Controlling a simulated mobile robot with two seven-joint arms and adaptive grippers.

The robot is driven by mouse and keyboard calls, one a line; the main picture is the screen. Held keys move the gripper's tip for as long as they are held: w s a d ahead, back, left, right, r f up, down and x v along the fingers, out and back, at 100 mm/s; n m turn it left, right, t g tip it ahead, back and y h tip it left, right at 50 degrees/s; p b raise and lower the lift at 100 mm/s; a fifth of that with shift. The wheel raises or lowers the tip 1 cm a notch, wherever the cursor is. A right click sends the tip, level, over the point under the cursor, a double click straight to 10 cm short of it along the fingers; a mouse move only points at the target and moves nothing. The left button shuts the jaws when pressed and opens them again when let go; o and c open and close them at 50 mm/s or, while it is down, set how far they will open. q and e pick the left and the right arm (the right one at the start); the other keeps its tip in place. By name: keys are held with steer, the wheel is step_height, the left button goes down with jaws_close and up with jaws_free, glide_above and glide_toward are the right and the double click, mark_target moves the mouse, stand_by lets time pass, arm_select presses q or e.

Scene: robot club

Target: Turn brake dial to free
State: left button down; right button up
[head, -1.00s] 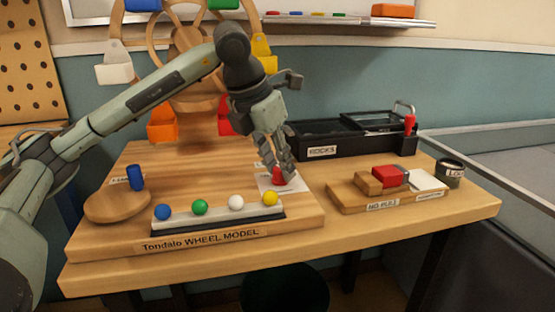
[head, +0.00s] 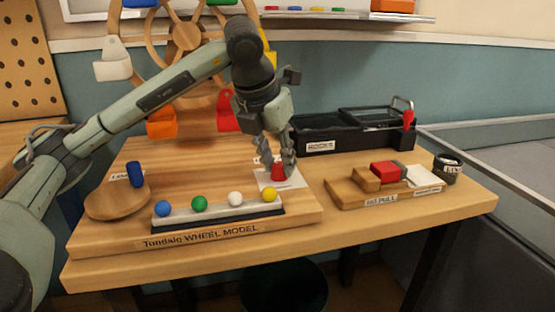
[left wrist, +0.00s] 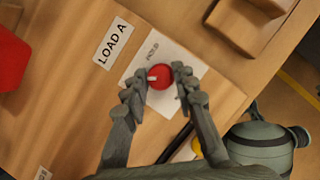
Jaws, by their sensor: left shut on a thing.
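The brake dial is a red round knob (head: 278,174) on a white plate (head: 266,184) on the wheel model's wooden base. In the left wrist view the red knob (left wrist: 160,77) has a short white mark at its left side. My left gripper (head: 276,166) points down over the dial. In the left wrist view its two fingers (left wrist: 160,80) stand on either side of the knob, shut on it. My right gripper is not in view.
A rail with several coloured balls (head: 215,208) lies in front of the dial. A blue peg on a round wooden disc (head: 118,203) stands at left. A black case (head: 330,137) is behind right. A wooden block board (head: 350,199) lies at right. The wooden wheel (head: 186,38) rises behind.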

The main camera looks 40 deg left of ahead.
arm_select(q)
steer(key=c, duration=1.2)
jaws_free()
steer(key=v, duration=1.2)
